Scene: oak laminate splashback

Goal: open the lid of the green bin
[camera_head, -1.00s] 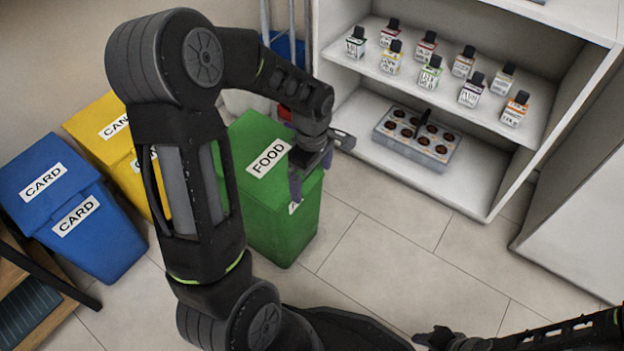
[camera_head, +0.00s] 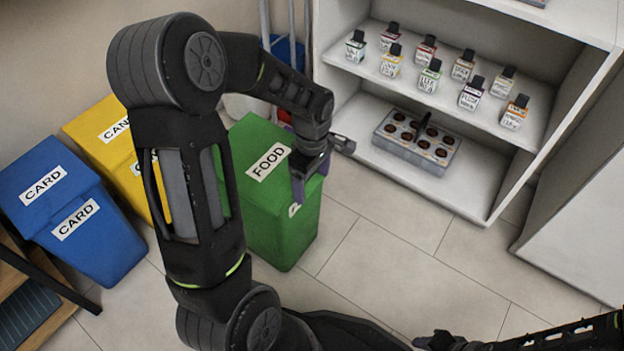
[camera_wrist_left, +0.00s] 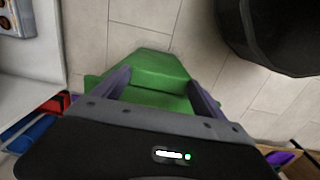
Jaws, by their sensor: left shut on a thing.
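The green bin (camera_head: 283,232) stands on the floor left of the shelf unit, with a white FOOD label on its lid (camera_head: 250,146). The lid looks closed. My left gripper (camera_head: 309,172) is at the lid's right front edge and shut on the lid. In the left wrist view the fingers (camera_wrist_left: 160,92) lie on either side of green plastic of the bin (camera_wrist_left: 150,68). My left arm hides the bin's left side, and the gripper covers part of its front label. My right gripper (camera_head: 436,341) is low at the bottom edge, dark and unclear.
A yellow bin (camera_head: 108,132) and a blue CARD bin (camera_head: 75,215) stand to the left. A white shelf unit (camera_head: 470,195) at the right holds several small bottles and a tray of dark round items (camera_head: 418,143). The tiled floor before the green bin is clear.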

